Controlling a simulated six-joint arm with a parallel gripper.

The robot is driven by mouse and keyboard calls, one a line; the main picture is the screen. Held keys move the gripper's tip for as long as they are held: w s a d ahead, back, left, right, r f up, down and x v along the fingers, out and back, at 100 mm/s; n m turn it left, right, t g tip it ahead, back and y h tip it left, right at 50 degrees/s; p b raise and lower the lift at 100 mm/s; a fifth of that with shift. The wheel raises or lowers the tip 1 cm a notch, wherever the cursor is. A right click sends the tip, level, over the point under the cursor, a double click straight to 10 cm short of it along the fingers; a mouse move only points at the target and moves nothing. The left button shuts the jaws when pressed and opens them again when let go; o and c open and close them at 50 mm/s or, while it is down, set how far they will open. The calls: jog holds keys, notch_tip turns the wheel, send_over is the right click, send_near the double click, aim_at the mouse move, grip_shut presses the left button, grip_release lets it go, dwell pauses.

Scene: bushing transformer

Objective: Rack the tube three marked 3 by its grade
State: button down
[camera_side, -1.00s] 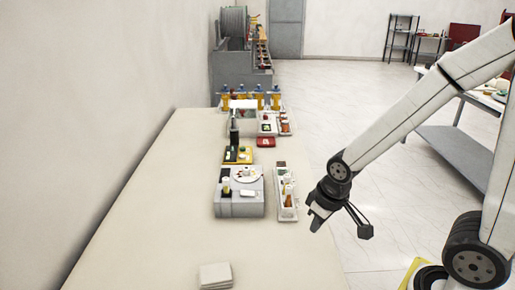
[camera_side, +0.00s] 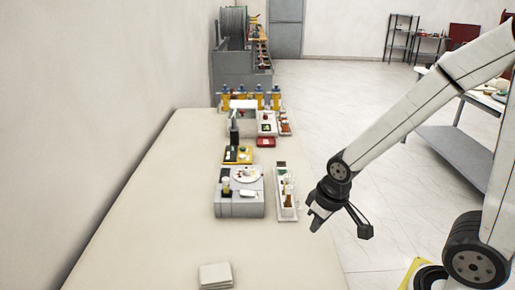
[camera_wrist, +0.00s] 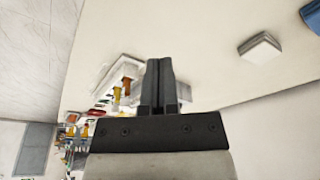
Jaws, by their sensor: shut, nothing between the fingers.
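My gripper (camera_side: 315,222) hangs over the right edge of the bench, in front of and to the right of a white rack; its fingers are together and empty in the wrist view (camera_wrist: 160,72). The white rack (camera_side: 288,213) holds small tubes with amber or brown contents (camera_side: 287,196). It also shows in the wrist view (camera_wrist: 104,80), left of the fingers, with amber tubes (camera_wrist: 117,95). Another small tube (camera_side: 226,187) stands on a grey block (camera_side: 238,209) left of the rack. I cannot read any mark, so I cannot tell which tube is 3.
A white stack (camera_side: 215,276) lies at the bench's near end. A white dish (camera_side: 247,174) sits on the grey block. Behind are a yellow-and-black item (camera_side: 238,155), a red item (camera_side: 265,142) and several blue-and-yellow pieces (camera_side: 259,98).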

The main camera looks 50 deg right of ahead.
jog(key=c, duration=1.3)
grip_release()
jog(key=o, duration=0.9)
jog(key=shift+w, duration=0.1)
notch_tip(320, 180, up, 5)
jog(key=m+g, duration=0.3)
jog(key=m, duration=0.6)
send_over(226, 178)
jog(key=shift+w+d, duration=0.1)
jog(key=shift+f, duration=1.35)
jog(key=shift+a+f, duration=0.2)
jog(key=shift+f, duration=2.4)
